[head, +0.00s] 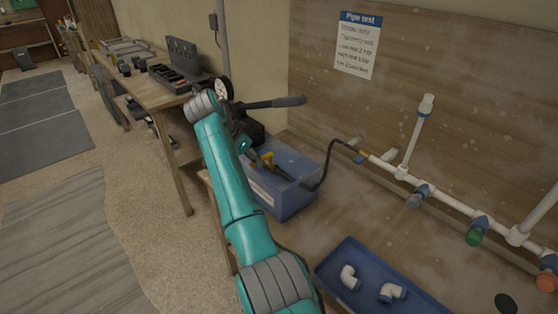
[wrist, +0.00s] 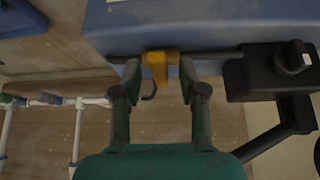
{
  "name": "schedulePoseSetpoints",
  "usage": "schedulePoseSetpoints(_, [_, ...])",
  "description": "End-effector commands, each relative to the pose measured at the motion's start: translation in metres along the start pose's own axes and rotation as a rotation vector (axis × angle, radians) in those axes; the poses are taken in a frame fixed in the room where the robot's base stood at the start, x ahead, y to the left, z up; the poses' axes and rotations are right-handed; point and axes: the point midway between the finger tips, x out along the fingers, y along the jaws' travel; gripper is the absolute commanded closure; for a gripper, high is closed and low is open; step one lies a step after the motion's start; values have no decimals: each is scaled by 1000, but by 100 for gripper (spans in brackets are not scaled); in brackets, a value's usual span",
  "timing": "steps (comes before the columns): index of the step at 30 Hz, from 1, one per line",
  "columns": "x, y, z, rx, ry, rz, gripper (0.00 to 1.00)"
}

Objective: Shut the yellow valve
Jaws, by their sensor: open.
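The yellow valve (wrist: 160,66) sits on a grey pipe along the side of the blue test pump box (wrist: 200,25). My gripper (wrist: 160,78) is open, with one finger on each side of the yellow valve. I cannot tell whether either finger touches it. The blue box in the head view (head: 285,192) stands on the bench, and my gripper there (head: 256,161) is partly hidden.
A black pump handle (head: 280,102) and a round gauge (head: 224,88) are close to my wrist. A black hose (head: 324,168) runs to white pipework (head: 445,200) with coloured caps. A blue tray (head: 350,300) with white elbows lies in front.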

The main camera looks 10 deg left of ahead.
Motion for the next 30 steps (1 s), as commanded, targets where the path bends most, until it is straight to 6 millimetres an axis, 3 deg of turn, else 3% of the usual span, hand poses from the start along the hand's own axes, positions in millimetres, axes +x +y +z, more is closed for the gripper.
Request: schedulePoseSetpoints(30, [-104, 0, 0, 0, 1, -1, 58])
